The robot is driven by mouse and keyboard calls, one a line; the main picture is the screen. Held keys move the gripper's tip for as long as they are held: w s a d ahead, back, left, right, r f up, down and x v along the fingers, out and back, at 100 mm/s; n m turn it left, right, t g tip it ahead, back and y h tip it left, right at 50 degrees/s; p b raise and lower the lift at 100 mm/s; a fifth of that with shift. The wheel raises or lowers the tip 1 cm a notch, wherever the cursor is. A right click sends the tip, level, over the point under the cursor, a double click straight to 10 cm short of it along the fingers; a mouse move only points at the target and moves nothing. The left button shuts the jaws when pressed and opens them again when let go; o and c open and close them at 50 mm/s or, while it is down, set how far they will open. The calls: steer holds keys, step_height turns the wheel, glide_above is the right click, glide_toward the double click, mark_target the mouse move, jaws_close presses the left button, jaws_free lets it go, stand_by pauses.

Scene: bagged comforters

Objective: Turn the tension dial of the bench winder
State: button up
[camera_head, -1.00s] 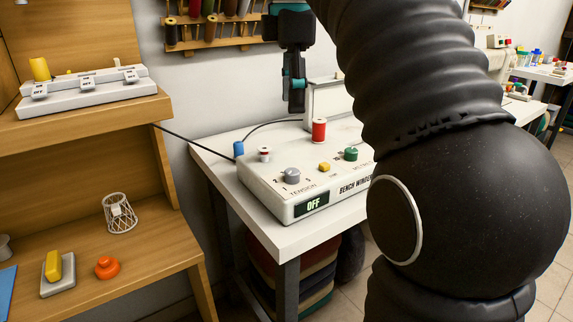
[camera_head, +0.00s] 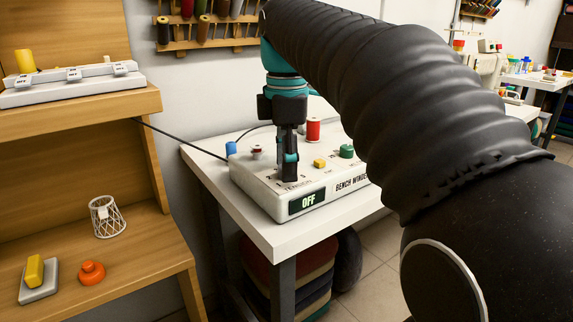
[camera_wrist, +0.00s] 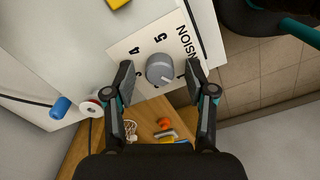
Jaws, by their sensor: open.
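The bench winder (camera_head: 335,189) is a white box on a white table, with a display reading OFF. Its grey tension dial (camera_wrist: 160,69) sits between the two open fingers of my gripper (camera_wrist: 160,82) in the wrist view, with a gap on each side. The numbers 4 and 5 and part of the word TENSION show around the dial. In the head view my gripper (camera_head: 288,176) points down over the dial's place and hides the dial. Whether the fingertips reach down beside the dial or stop above it, I cannot tell.
A red spool (camera_head: 313,130), a yellow button (camera_head: 319,163) and a green knob (camera_head: 347,151) stand on the winder, right of my gripper. A blue cylinder (camera_head: 231,149) is at its left. A wooden shelf unit (camera_head: 75,106) stands left of the table.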

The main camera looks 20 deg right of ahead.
steer(key=shift+f, duration=0.1)
jaws_close()
